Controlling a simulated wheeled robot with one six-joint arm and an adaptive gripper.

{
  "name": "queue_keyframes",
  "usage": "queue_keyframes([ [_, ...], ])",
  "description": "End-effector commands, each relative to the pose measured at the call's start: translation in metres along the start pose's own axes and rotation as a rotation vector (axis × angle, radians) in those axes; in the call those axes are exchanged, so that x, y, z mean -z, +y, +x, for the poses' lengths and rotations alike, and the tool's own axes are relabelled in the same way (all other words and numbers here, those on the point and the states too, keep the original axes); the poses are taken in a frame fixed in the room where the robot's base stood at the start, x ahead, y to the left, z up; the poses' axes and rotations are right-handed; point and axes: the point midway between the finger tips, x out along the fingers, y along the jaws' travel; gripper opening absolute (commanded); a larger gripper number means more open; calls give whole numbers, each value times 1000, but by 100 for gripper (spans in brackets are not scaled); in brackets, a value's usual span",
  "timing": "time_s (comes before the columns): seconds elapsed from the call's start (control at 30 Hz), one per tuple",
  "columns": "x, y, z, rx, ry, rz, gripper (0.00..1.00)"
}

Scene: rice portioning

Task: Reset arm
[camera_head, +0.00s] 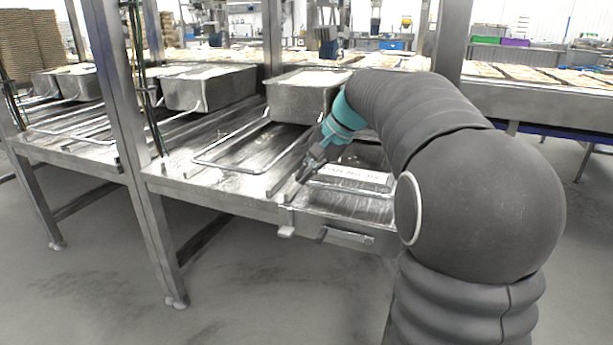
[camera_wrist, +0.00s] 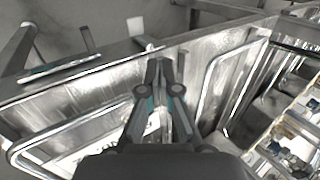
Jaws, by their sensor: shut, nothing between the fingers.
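My gripper (camera_head: 297,186) is shut and empty. In the head view it points down and to the left, close above the front part of the steel table (camera_head: 225,184). The gripper also shows in the wrist view (camera_wrist: 160,64), with its fingertips together over the bare steel surface. I cannot tell whether the fingertips touch the metal. My arm reaches in from the right and hides part of the table behind it.
Steel pans (camera_head: 303,97) with pale contents stand at the back of the table, with a second pan (camera_head: 209,88) to the left. Wire frames (camera_head: 232,163) lie before them. A white label (camera_head: 352,175) is beside my gripper. A steel post (camera_head: 118,125) rises at left. Floor in front is clear.

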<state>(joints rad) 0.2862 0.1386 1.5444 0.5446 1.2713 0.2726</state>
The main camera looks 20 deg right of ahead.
Motion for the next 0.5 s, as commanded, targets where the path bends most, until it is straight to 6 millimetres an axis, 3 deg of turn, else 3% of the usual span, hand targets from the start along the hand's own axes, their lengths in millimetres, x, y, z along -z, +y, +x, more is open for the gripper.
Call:
queue_keyframes([
  [0.23,7,3,2,-10,30,-44,0],
  [0.37,5,35,24,-83,36,-78,0],
  [0.5,-19,70,33,-169,53,-148,0],
])
